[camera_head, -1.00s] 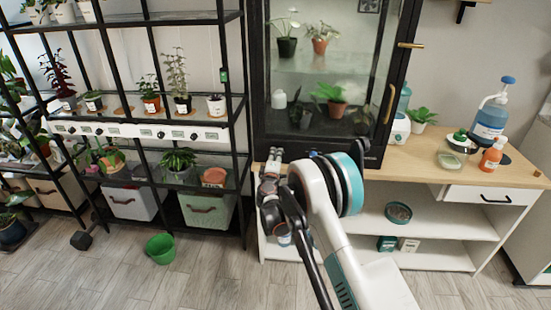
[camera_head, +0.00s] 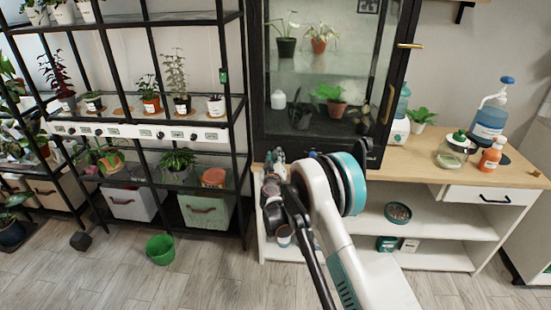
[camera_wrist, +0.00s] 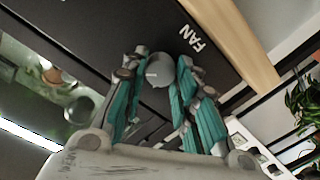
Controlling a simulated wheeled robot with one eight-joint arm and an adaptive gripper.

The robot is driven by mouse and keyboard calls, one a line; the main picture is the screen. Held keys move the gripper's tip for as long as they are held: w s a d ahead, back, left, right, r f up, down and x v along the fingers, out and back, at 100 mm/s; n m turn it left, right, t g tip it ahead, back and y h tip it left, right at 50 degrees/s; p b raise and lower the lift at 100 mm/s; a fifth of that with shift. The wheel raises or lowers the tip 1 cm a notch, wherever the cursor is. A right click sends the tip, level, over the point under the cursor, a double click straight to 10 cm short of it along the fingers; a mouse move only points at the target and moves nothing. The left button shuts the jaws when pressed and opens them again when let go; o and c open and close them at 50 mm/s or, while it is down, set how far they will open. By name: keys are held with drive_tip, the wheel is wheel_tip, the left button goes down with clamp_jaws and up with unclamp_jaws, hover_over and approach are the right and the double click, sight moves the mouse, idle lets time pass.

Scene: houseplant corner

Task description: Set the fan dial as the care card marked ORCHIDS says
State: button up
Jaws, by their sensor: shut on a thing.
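The fan dial (camera_wrist: 160,70) is a round grey knob on the black front panel of the glass cabinet, beside the white word FAN in the wrist view. A small pale mark shows on its left side. My gripper (camera_wrist: 162,66) is shut on the dial, with a teal-and-grey finger on each side of it. In the head view my gripper (camera_head: 274,166) is at the cabinet's lower front edge, and the dial is hidden there. I cannot make out a card marked ORCHIDS in either view.
The glass cabinet (camera_head: 257,90) holds several potted plants and stands on a wooden counter (camera_head: 430,178). A black shelf rack with plants is at left. A green pot (camera_head: 160,249) is on the floor.

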drive_tip(key=m, duration=0.4)
drive_tip(key=shift+d+f, duration=0.1)
drive_tip(key=shift+m, duration=2)
drive_tip(key=o, duration=1)
drive_tip(key=shift+o, duration=0.2)
drive_tip(key=s, duration=1.2)
drive_tip(key=shift+d, duration=0.1)
